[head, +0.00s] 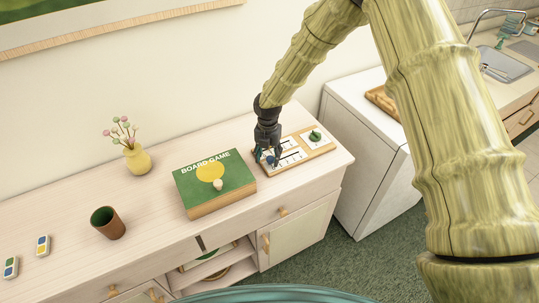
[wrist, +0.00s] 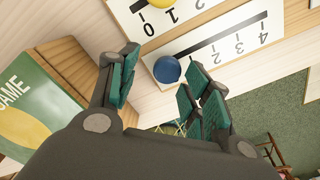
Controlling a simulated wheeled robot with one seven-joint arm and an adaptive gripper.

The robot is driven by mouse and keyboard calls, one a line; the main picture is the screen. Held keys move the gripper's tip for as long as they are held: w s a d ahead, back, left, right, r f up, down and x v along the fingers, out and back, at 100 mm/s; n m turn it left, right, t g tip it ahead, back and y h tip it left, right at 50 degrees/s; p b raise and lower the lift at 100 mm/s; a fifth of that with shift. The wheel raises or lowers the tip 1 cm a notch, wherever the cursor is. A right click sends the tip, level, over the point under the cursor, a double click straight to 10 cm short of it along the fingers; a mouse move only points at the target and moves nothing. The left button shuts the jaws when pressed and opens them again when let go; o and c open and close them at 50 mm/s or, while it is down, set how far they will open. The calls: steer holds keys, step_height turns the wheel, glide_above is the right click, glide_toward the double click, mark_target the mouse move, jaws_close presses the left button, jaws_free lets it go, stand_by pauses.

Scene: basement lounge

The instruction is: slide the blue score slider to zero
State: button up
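The score board (head: 322,147) lies on the cabinet top. In the wrist view it has white panels with slots and printed numbers. The round blue slider (wrist: 168,70) sits at the low-number end of its slot (wrist: 225,35). 2, 3 and 4 are readable along this slot; any lower numbers are hidden by the slider or my finger. My gripper (head: 268,161) is low over the board's left part. In the wrist view my gripper (wrist: 160,66) is open, its fingers apart on either side of the slider, the right fingertip closer. I cannot tell whether it touches.
A yellow slider (wrist: 160,2) is near 0 on the neighbouring scale. A green knob (head: 315,135) stands at the board's right. A green board game box (head: 190,190) is close left of my gripper. A brown cup (head: 108,223) and yellow vase (head: 138,160) stand farther left.

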mark_target(269, 159)
steer(key=shift+w+d, duration=0.1)
steer(key=shift+d, duration=0.15)
step_height(269, 159, up, 12)
stand_by(0.6)
